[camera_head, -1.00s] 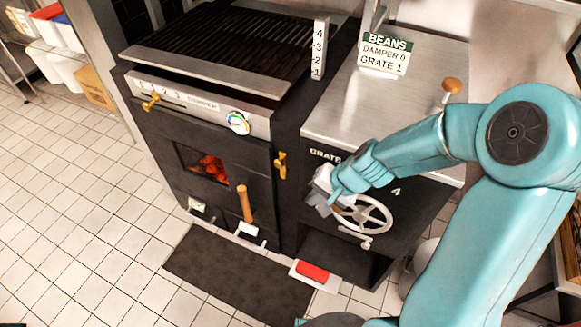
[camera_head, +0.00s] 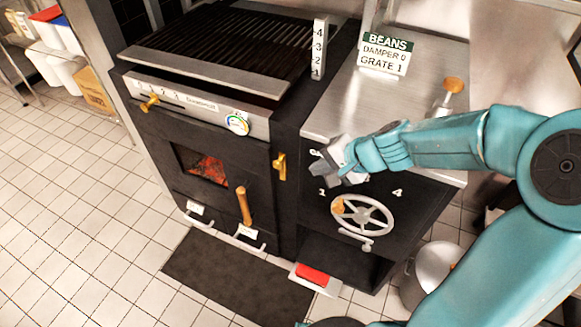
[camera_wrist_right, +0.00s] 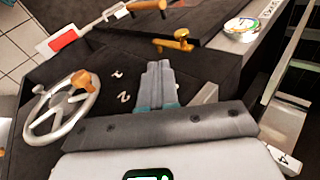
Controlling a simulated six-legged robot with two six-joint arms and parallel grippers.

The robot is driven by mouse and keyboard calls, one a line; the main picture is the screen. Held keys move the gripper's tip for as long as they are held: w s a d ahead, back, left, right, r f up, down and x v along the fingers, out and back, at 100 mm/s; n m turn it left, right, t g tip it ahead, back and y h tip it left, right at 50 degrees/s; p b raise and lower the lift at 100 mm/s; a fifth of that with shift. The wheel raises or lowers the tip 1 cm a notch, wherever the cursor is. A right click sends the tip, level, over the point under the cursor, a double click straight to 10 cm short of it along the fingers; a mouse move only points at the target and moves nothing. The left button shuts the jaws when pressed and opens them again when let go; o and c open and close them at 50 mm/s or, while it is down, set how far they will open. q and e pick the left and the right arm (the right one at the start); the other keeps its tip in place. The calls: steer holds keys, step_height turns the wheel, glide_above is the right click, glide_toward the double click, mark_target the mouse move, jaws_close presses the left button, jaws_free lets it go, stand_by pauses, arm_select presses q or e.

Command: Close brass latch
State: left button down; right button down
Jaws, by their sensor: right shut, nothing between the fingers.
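The brass latch (camera_head: 280,166) sits at the right edge of the black oven door (camera_head: 232,166), with its handle upright in the head view. It also shows in the wrist view (camera_wrist_right: 174,42), beyond my fingers. My right gripper (camera_head: 322,167) is shut and empty. It is in front of the black panel, to the right of the latch and apart from it. Its closed fingers (camera_wrist_right: 158,70) point towards the latch in the wrist view. The door looks flush with the oven front; whether the latch is engaged I cannot tell. My left gripper is out of view.
A grey handwheel (camera_head: 362,216) with an orange knob is below my right gripper. A wooden-handled lever (camera_head: 244,205) stands low before the door. A red pedal (camera_head: 312,274) is near the floor. A dial (camera_head: 237,124) and grill (camera_head: 225,45) are above; a sign (camera_head: 385,55) stands behind.

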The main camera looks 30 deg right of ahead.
steer(key=w+a+f, duration=0.3)
steer(key=w+f, duration=0.2)
steer(key=w, duration=0.2)
steer(key=shift+w+f+b, duration=0.2)
steer(key=shift+w+b, duration=0.15)
steer(key=shift+w, duration=0.05)
